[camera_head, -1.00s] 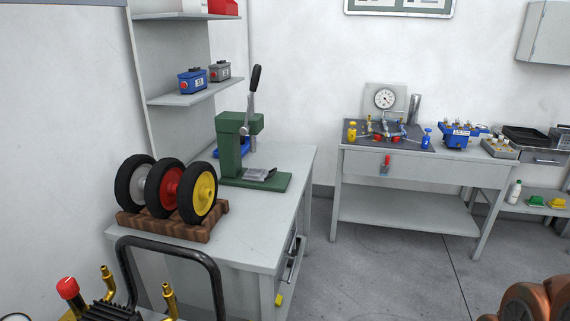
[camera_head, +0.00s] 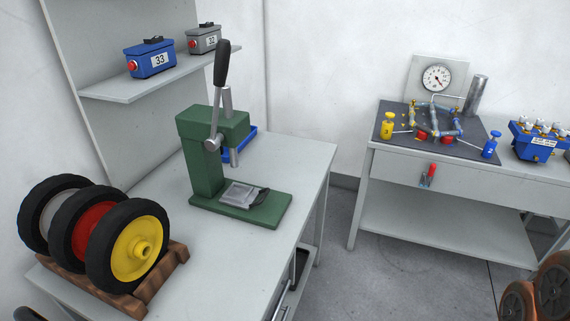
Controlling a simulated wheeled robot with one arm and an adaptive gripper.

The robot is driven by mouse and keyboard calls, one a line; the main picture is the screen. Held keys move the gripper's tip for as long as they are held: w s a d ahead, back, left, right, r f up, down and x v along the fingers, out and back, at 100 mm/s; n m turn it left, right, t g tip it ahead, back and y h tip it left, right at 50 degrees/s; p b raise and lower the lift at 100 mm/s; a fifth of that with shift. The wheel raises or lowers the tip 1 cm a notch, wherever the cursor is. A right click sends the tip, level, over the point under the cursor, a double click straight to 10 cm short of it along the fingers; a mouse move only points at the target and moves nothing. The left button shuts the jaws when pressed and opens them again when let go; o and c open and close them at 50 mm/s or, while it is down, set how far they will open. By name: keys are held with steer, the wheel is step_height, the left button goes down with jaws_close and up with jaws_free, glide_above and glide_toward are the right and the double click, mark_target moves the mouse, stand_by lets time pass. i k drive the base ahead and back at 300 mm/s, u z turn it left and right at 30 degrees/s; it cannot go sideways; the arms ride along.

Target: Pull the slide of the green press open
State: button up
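The green press (camera_head: 201,165) stands on the grey workbench (camera_head: 232,258) at left centre. Its lever with a black handle (camera_head: 221,65) points up. A metal ram (camera_head: 235,152) hangs from its head, above the base. The slide looks like the small grey metal plate (camera_head: 238,194) lying on the green base under the ram. It has a dark part at its right side. I cannot tell how far the slide is pushed in. My gripper is not in view.
Wheels in a wooden rack, the front one yellow (camera_head: 128,250), stand left of the press. A shelf (camera_head: 165,78) above carries a blue box (camera_head: 150,60) and a grey box (camera_head: 204,39). A second table (camera_head: 455,225) stands at right. Grey floor (camera_head: 355,280) lies free between them.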

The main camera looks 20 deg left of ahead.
mark_target(240, 195)
steer(key=i, duration=0.85)
steer(key=u, duration=3.05)
